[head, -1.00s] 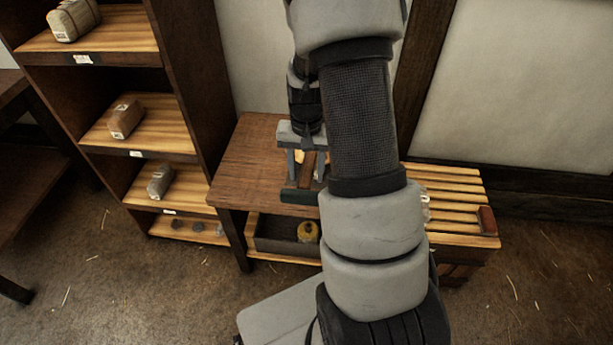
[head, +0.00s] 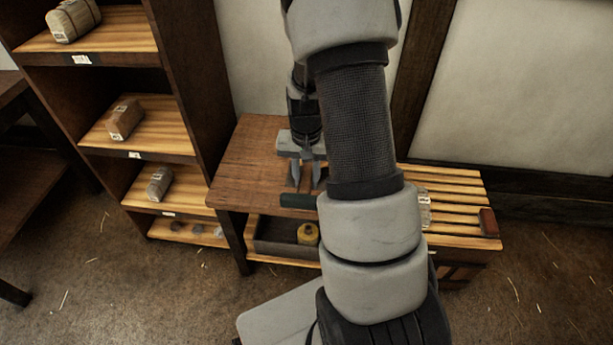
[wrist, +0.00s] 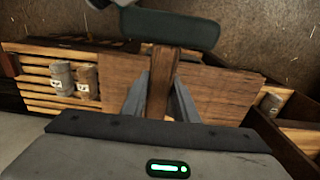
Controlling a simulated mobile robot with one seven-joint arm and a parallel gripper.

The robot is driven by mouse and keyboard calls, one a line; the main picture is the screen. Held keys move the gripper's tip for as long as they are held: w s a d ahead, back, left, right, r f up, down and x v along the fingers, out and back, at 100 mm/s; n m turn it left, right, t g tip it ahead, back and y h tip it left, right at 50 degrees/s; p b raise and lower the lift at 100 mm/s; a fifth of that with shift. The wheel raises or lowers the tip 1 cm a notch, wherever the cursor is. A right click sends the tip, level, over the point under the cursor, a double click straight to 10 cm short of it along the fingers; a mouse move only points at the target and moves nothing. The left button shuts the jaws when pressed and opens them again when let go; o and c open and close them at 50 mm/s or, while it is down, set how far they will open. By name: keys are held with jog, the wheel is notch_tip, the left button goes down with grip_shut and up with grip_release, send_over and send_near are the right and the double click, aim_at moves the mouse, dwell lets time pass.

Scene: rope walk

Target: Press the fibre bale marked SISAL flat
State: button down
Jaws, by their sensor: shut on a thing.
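My gripper (head: 305,184) points down over the brown table. It is shut on the upright-looking wooden handle (wrist: 162,85) of a tool with a dark green block head (wrist: 178,29). The green head also shows at the table's front edge in the head view (head: 297,200), partly behind my arm. Several wrapped bales are in view: a tan one (head: 73,20), a brown one (head: 125,119) and a grey one (head: 160,184) on the shelves. Their tags are too small to read, so I cannot tell which is SISAL.
The wooden table (head: 250,150) is bare left of my gripper. A slatted bench (head: 455,190) stands right, with a reddish block (head: 488,222). Grey (wrist: 62,78) and brown (wrist: 87,82) labelled rolls lie on its slats. A grey tray (head: 275,245) with a yellow item sits under the table.

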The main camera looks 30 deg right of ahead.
notch_tip(320, 180, down, 6)
jog(key=s+t+h+b, duration=0.1)
jog(key=b, duration=0.3)
jog(key=shift+a+b, duration=0.3)
jog(key=c, duration=1.4)
grip_release()
jog(key=shift+f, duration=0.15)
jog(key=shift+w, duration=0.1)
jog(key=s+r+p, duration=0.1)
jog(key=r, duration=0.4)
jog(key=a+r+p, duration=0.1)
jog(key=r+p, duration=0.1)
jog(key=r, duration=0.4)
jog(key=s+r+p, duration=0.1)
jog(key=r+p, duration=0.1)
jog(key=r, duration=0.4)
jog(key=shift+s+a+r, duration=0.15)
jog(key=shift+s+a, duration=0.15)
jog(key=shift+a, duration=0.05)
